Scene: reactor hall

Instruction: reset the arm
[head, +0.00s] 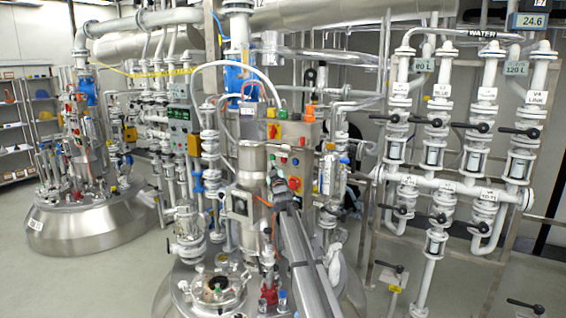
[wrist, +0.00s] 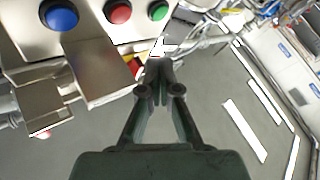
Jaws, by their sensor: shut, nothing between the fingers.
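My gripper (wrist: 158,75) shows in the wrist view with its dark fingers together at the tips and nothing between them. In the head view my arm (head: 303,250) reaches from the bottom edge up toward the control box (head: 294,133) in the middle. The gripper's fingertips are hard to make out there. In the wrist view a metal panel with a blue button (wrist: 61,15), a red button (wrist: 118,12) and a green button (wrist: 158,10) is at the top left, beyond and to the left of the fingertips. I cannot tell whether the fingers touch anything.
A metal housing (wrist: 98,72) sticks out left of the fingers. Grey floor (wrist: 215,110) shows on the right. In the head view, white pipes with black-handled valves (head: 437,185) stand on the right, a reactor vessel (head: 95,222) on the left.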

